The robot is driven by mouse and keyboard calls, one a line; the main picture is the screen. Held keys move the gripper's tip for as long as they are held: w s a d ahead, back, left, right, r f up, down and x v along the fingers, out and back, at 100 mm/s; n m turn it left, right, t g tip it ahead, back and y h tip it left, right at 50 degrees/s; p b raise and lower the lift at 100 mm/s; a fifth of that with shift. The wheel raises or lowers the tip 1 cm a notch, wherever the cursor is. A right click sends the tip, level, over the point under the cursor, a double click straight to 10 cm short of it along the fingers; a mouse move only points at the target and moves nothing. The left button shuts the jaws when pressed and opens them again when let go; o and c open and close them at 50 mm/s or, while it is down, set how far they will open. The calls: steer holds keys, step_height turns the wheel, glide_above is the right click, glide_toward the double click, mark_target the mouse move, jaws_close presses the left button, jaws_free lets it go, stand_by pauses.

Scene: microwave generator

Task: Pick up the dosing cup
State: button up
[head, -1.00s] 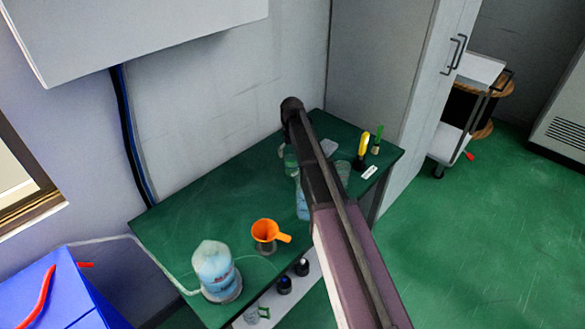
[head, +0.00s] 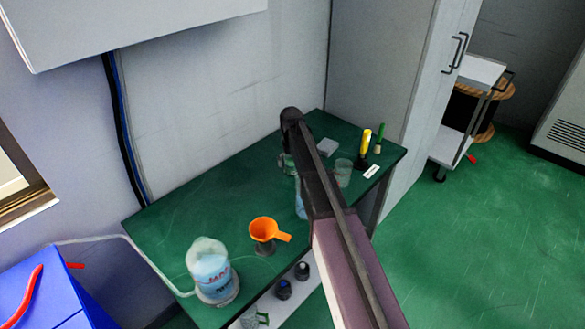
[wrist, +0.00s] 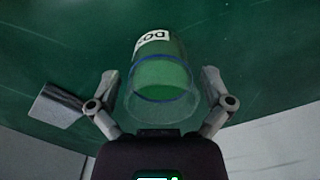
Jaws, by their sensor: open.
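The dosing cup (wrist: 158,95) is a clear cup with a green content or tint, a blue band and a white label starting "DO". In the wrist view it lies between the two fingers of my gripper (wrist: 160,76). The fingers are spread, one on each side of the cup, with a gap showing at both. In the head view a greenish cup (head: 287,166) shows beside my arm on the green table (head: 205,195). It is partly covered, and my fingers there are hard to make out.
A clear beaker (head: 343,174), a grey block (head: 327,147) and yellow and green tools (head: 364,143) stand to the right of my arm. A cabinet (head: 385,70) borders the table.

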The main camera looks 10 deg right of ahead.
stand_by(0.4)
steer(key=c, duration=1.1)
steer(key=shift+r+p, duration=0.5)
step_height(320, 180, up, 8)
steer(key=p, duration=0.8)
steer(key=shift+r, duration=0.25)
steer(key=shift+r+p, duration=0.25)
steer(key=shift+p, duration=0.25)
stand_by(0.7)
